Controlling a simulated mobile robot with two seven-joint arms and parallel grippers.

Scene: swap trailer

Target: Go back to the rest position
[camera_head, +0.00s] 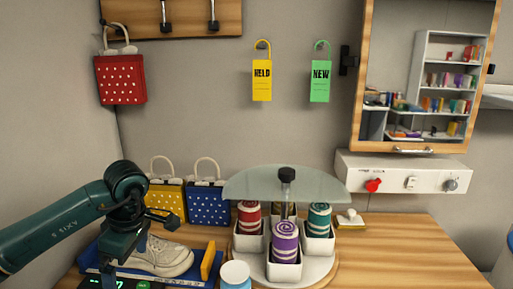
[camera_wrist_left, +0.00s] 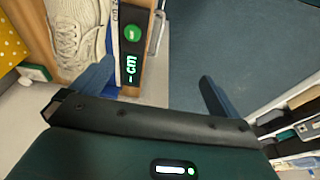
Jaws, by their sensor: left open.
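My left gripper (camera_wrist_left: 155,88) is open in the wrist view, its two blue-grey fingers spread wide with nothing between them. In the head view my left arm comes in from the left, with the dark gripper body (camera_head: 124,242) at the front left of the wooden table (camera_head: 400,250). It partly covers a white shoe (camera_head: 163,256) on a blue measuring board (camera_head: 205,244). My right gripper is in neither view.
Yellow (camera_head: 166,201) and blue (camera_head: 208,205) dotted bags stand at the back left. A white-lidded jar (camera_head: 235,275) is in front. The table's right side is clear.

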